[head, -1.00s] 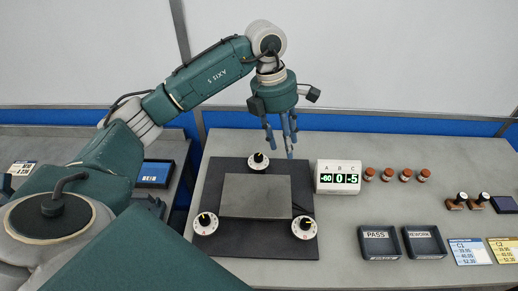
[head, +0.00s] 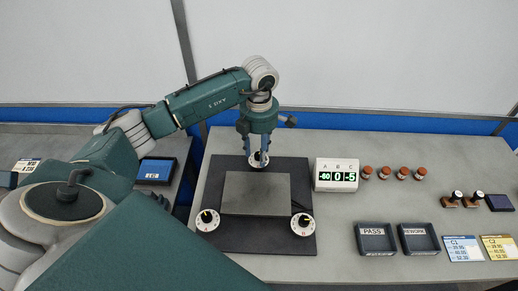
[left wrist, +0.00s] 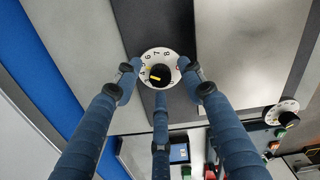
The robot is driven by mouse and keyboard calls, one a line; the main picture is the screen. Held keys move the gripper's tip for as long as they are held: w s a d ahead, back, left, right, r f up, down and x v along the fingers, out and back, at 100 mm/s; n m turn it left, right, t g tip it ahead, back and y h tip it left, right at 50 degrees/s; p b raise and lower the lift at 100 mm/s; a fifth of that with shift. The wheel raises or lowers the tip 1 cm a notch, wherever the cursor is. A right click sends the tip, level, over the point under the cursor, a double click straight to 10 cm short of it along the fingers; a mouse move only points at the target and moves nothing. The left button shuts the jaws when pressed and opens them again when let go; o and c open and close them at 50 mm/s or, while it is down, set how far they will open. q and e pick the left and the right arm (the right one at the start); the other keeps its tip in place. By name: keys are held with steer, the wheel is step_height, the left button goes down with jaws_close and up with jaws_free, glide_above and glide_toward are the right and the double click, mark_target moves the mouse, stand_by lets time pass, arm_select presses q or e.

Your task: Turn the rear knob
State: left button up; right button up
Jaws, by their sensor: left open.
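The rear knob (head: 258,161) is a black knob with a yellow mark on a white numbered dial, at the back of the dark base plate (head: 306,232). It also shows in the left wrist view, with its black cap (left wrist: 159,77) between my fingers. My left gripper (head: 254,158) is open, pointing down, with its blue fingers around the rear dial. In the left wrist view my left gripper (left wrist: 160,82) has fingers on both sides and one below; I cannot tell whether any touches the knob. My right gripper is not in view.
Two more knobs, front left (head: 207,220) and front right (head: 302,224), flank the grey plate (head: 256,194). PASS (head: 376,239) and REWORK (head: 418,238) trays stand at right, with several brown-capped pieces behind.

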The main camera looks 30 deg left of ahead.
arm_select(q)
steer(key=shift+f, duration=0.15)
jaws_close()
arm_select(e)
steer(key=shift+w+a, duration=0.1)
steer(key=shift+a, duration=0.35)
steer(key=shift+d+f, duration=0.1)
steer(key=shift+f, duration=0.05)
arm_select(q)
steer(key=shift+n+b, duration=0.55)
steer(key=shift+n, duration=0.45)
steer(key=n+b, duration=0.1)
steer(key=n, duration=0.2)
steer(key=n+b, duration=0.1)
steer(key=n, duration=0.4)
steer(key=shift+b, duration=0.3)
steer(key=shift+n, duration=0.9)
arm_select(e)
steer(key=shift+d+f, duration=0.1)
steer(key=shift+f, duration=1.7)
arm_select(q)
steer(key=shift+w, duration=0.1)
